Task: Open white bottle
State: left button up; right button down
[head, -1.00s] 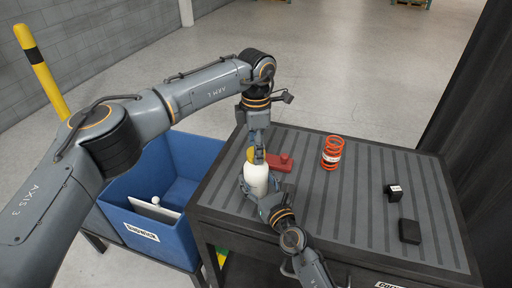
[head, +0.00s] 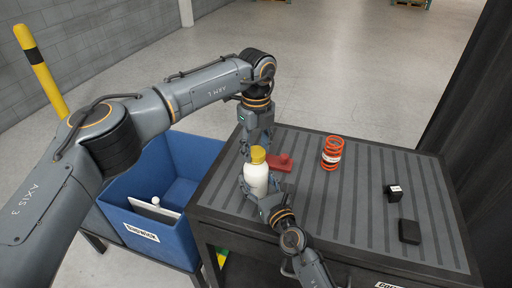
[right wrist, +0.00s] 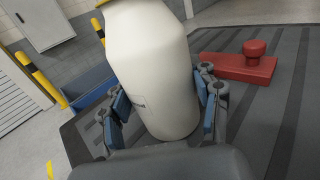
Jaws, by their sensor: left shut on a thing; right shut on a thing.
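The white bottle (head: 256,181) stands upright near the left edge of the grey table, with a yellow cap (head: 258,155) on its top. My left gripper (head: 257,148) comes down from above and is shut on the cap; its fingers are partly hidden behind it. My right gripper (head: 263,199) is shut around the lower body of the bottle. In the right wrist view the bottle (right wrist: 152,75) fills the middle between the blue-padded fingers of the right gripper (right wrist: 163,110). The bottle's top is cut off there.
A red block with a knob (head: 280,163) lies just behind the bottle. An orange spring (head: 332,153) and two black blocks (head: 394,193) (head: 409,231) sit further right on the table (head: 350,215). A blue bin (head: 160,232) stands left of the table.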

aim_at(256, 151)
pick_arm(q)
jog(key=n, duration=0.7)
jog(key=shift+r, duration=0.2)
jog(key=shift+r, duration=0.95)
jog(key=shift+r, duration=2)
jog(key=shift+w, duration=0.1)
pick_arm(e)
jog(key=shift+c, duration=1.3)
grip_release()
